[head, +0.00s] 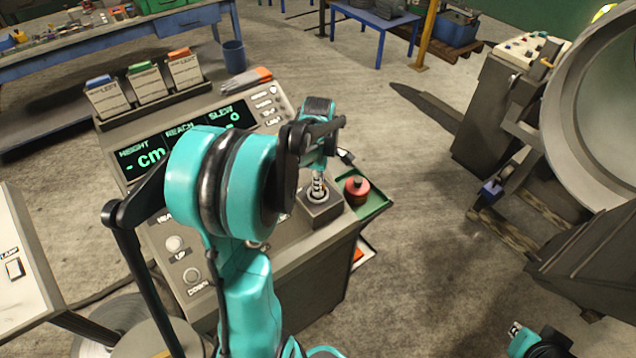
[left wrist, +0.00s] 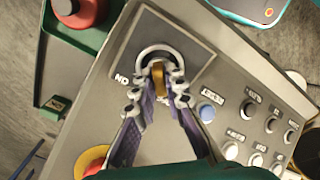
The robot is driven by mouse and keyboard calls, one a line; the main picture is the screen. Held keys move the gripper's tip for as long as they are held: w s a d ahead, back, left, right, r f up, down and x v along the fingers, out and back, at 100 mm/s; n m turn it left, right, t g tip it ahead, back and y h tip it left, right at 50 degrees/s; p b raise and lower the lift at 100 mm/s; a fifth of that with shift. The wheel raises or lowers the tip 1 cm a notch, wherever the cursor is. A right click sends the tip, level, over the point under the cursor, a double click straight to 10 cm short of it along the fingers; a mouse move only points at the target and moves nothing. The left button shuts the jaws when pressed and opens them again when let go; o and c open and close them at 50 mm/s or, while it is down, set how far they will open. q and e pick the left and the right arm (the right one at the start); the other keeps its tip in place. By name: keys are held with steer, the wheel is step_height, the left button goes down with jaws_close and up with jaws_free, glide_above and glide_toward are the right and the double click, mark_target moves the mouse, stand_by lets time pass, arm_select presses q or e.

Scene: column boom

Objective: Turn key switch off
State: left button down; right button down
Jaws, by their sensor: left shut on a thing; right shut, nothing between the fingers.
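The key switch (left wrist: 157,56) is a round collar with a metal ring on a dark square plate (left wrist: 196,62), with the letters "ND" beside it. A flat brass-coloured key (left wrist: 158,78) stands in it, its long side running roughly up and down in the left wrist view. My left gripper (left wrist: 158,88) is shut on the key, one finger on each side. In the head view my left gripper (head: 318,184) points down at the switch's dark box (head: 322,212), and the key is hidden there. My right gripper (head: 515,329) is shut and empty at the lower right, away from the console.
The console has a green display (head: 150,160), UP (head: 174,243) and DOWN (head: 192,276) buttons, and more buttons by the switch (left wrist: 232,151). A red-and-yellow button (left wrist: 92,163) is close to my left gripper. A red object (head: 357,189) sits on a green tray (head: 378,200) at the side.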

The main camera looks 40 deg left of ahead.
stand_by(0.3)
arm_select(q)
steer(key=c, duration=1.6)
jaws_free()
steer(key=shift+r, duration=0.1)
step_height(320, 180, up, 12)
steer(key=shift+f, duration=0.1)
steer(key=s+d+f+m+t+b, duration=0.1)
steer(key=s+d+f+m+t, duration=0.1)
steer(key=d+m, duration=0.4)
steer(key=s+d+f+m+t+b, duration=0.1)
steer(key=s+d+f+m+t, duration=0.1)
steer(key=d+m, duration=0.5)
steer(key=s+d+f+m+t+b, duration=0.1)
steer(key=s+d+f+m+t, duration=0.2)
steer(key=d+m, duration=0.4)
steer(key=shift+s+d+f+m+b, duration=0.1)
steer(key=shift+s+f+m+b, duration=0.2)
steer(key=shift+s+m, duration=0.5)
steer(key=shift+s+f+m+b, duration=0.1)
steer(key=shift+s+f+m, duration=0.25)
steer(key=shift+s+m, duration=0.45)
